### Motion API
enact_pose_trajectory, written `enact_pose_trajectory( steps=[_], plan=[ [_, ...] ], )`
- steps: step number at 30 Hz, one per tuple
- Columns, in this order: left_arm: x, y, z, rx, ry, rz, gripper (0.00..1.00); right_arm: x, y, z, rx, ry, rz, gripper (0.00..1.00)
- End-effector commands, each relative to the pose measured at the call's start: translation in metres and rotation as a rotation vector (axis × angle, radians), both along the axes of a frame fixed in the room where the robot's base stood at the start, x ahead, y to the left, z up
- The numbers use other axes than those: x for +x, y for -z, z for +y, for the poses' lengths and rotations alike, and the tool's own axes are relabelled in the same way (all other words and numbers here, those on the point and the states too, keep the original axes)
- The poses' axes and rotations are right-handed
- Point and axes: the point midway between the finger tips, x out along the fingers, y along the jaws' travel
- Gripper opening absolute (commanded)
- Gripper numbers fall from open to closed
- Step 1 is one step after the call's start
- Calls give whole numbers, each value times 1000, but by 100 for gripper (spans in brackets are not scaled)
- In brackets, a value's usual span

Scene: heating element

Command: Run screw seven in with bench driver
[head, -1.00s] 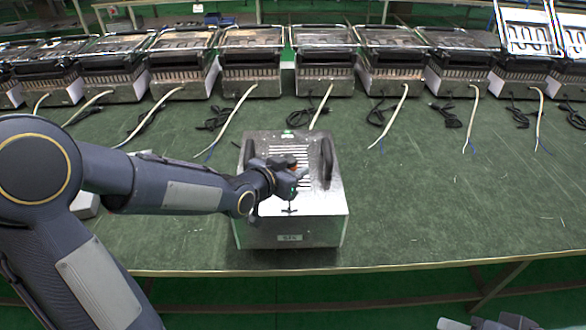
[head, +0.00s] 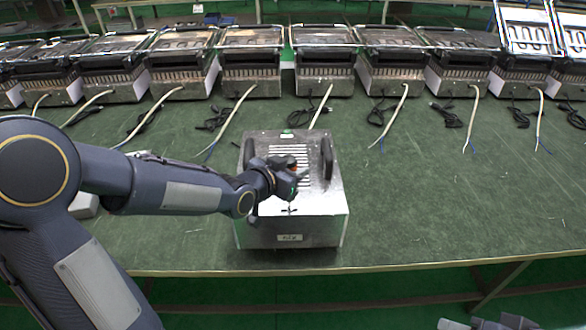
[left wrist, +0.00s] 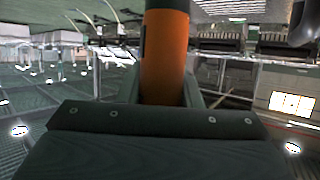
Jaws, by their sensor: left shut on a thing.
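My left gripper (head: 290,182) is over the top of a silver metal box unit (head: 325,232) near the front edge of the green bench. It is shut on an orange-and-dark driver (left wrist: 165,50), whose orange body fills the middle of the left wrist view. In the head view the driver's thin tip points down at the top of the box. I cannot tell whether the tip touches a screw. The screws are too small to make out. My right gripper (head: 515,322) shows only in part at the bottom right edge, below the bench.
The box has slots and dark handles (head: 327,157) on top. Several grill units (head: 325,60) stand in a row along the back of the green bench (head: 450,200), with loose cables (head: 391,115) in front of them. The bench right of the box is clear.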

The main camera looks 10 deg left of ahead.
Motion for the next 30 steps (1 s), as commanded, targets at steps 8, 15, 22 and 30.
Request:
enact_pose_trajectory(
  steps=[8,15,22,30],
  plan=[
    [0,-1,0,-1,0,-2,0,0,0,0,0,0,0,45],
    [1,-10,0,-1,0,-4,0,0,-5,0,0,0,0,45],
    [1,-28,0,-1,0,-5,0,0,-16,0,0,0,0,45],
    [1,-49,0,-1,-1,-5,0,0,-29,0,0,0,0,45]
  ],
)
